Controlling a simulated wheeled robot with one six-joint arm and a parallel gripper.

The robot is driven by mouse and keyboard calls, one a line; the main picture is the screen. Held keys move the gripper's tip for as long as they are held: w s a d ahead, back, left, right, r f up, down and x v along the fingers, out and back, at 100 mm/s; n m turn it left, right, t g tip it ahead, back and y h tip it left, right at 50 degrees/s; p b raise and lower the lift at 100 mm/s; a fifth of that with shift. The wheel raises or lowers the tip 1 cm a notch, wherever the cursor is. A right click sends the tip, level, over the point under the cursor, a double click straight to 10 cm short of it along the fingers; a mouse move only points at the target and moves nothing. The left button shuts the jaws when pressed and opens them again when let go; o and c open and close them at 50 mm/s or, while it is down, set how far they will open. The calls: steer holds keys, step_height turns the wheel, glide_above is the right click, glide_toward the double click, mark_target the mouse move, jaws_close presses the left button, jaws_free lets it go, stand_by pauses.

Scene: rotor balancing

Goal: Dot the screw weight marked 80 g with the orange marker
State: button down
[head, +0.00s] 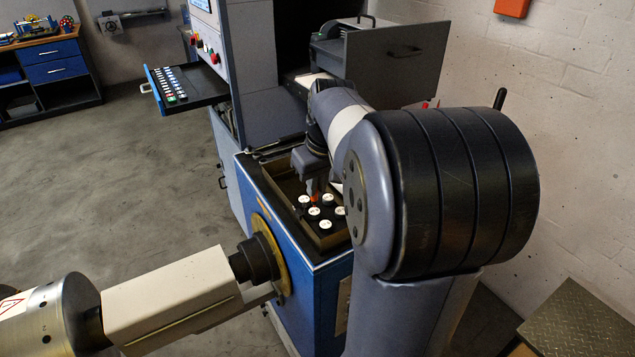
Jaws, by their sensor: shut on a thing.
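Several screw weights with white round tops sit in a recessed tray (271,184) on the blue cabinet. One weight (325,224) is nearest the front, another (304,199) is at the left, and another (314,211) is near the middle. Their markings are too small to read, so I cannot tell which is 80 g. My gripper (313,187) points down over the back of the group, shut on the orange marker (314,197), of which only a small orange part shows. I cannot tell whether its tip touches a weight. My arm hides the tray's right side.
The blue cabinet (300,290) stands before a grey machine with a keyboard shelf (185,95) jutting left. An open grey panel with a handle (400,65) is behind my arm. A workbench (50,70) stands far left. The floor at left is clear.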

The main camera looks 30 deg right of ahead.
steer(key=shift+b+x, duration=0.4)
steer(key=shift+x, duration=0.4)
stand_by(1.4)
steer(key=shift+s, duration=0.25)
steer(key=w+p+v, duration=0.1)
steer(key=p+v, duration=0.5)
steer(key=v, duration=0.1)
steer(key=shift+w, duration=0.35)
steer(key=shift+r, duration=0.1)
